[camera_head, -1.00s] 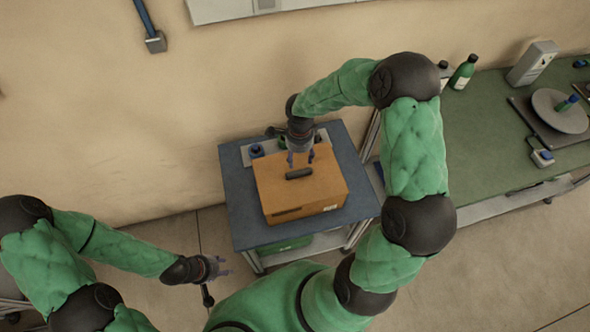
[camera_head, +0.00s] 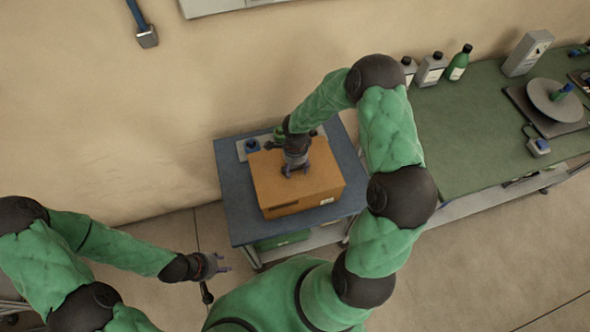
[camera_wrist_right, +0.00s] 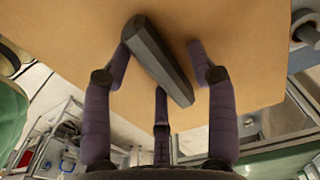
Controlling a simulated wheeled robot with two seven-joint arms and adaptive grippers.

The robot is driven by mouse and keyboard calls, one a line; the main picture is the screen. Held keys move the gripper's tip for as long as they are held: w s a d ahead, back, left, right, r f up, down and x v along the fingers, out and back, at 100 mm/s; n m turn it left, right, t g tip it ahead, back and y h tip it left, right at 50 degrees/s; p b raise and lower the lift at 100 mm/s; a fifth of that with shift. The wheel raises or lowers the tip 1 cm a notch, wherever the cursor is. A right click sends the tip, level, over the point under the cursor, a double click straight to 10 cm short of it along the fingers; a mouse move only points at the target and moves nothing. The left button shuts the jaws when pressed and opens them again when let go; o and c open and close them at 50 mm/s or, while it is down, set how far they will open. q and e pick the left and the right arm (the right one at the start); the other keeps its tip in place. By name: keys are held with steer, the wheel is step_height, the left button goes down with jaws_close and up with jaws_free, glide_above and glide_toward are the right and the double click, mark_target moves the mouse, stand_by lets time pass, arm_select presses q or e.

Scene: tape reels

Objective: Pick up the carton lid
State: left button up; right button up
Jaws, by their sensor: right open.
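The carton lid (camera_head: 318,182) is the brown top of a box on a small blue-topped table in the head view. It fills the upper part of the right wrist view (camera_wrist_right: 235,25). A dark bar handle (camera_wrist_right: 158,60) stands on the lid. My right gripper (camera_head: 296,170) is over the lid and hides the handle in the head view. In the wrist view its open fingers (camera_wrist_right: 160,70) lie on both sides of the handle, seemingly not closed on it. My left gripper (camera_head: 222,266) hangs empty to the lower left, away from the carton, with its fingers apart.
The blue table (camera_head: 236,205) has a small tray with blue and green items (camera_head: 252,146) behind the carton. A green bench (camera_head: 450,140) at right holds bottles (camera_head: 459,62), a grey box (camera_head: 527,53) and a round plate (camera_head: 556,100). The wall is close behind.

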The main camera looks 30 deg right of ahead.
jaws_close()
steer(key=shift+r, duration=0.1)
